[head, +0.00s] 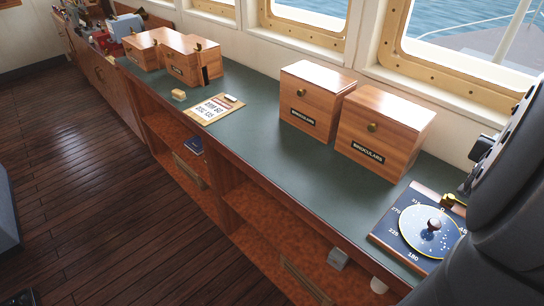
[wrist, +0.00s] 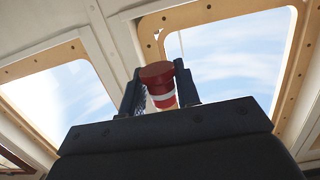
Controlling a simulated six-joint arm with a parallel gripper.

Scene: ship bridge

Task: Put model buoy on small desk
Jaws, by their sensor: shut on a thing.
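The model buoy (wrist: 157,74) is red with a white band. In the wrist view it stands between the two dark fingers of my gripper (wrist: 159,90), which is shut on it. Its lower part is hidden behind the gripper body. Windows and ceiling fill the background there, so no surface shows near the buoy. In the head view my dark arm fills the right edge, and the buoy cannot be made out. I cannot pick out a separate small desk in either view.
A long green-topped counter (head: 245,122) runs below the windows. It bears two wooden binoculars boxes (head: 318,98) (head: 385,130), a blue dial board (head: 415,228), a paper card (head: 208,110) and further wooden boxes (head: 180,62). Dark plank floor (head: 90,180) lies open at left.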

